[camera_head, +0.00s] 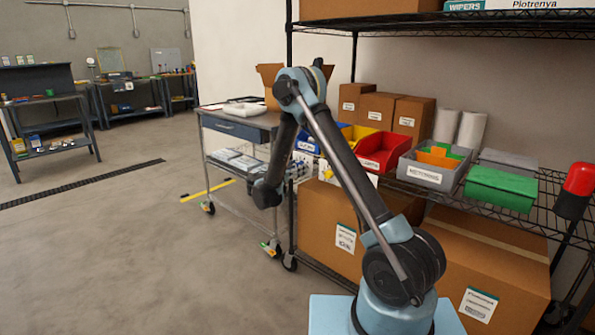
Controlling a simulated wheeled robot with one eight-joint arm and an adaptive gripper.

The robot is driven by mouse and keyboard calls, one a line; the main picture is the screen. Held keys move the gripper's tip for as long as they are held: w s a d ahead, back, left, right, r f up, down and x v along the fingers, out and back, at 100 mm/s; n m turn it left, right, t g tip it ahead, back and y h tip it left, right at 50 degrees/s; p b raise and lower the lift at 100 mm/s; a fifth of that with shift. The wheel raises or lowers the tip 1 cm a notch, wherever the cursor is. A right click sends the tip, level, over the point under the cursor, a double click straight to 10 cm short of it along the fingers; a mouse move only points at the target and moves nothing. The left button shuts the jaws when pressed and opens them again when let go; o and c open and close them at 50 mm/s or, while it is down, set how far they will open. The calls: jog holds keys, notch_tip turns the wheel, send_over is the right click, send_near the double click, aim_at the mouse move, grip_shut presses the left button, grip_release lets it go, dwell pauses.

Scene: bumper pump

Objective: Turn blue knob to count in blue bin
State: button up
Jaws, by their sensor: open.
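A blue bin (310,139) stands on the wire shelf, at the left end of a row of bins. My arm partly covers it, and its contents cannot be made out. No blue knob can be made out in this view. My gripper (265,194) is at the low end of my bent arm, to the left of and below the blue bin. It is apart from the bins, in front of the wheeled cart. It is open, its fingers are hard to tell apart, and I see nothing held in it.
A yellow bin (357,133), a red bin (383,153) and a grey bin (436,169) share the wire shelf. A green box (502,188) is farther right. A wheeled cart (237,128) stands left of the rack. The floor (110,250) at left is clear.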

jog(key=c, duration=1.1)
jog(key=shift+o, duration=0.2)
jog(key=shift+d, duration=0.1)
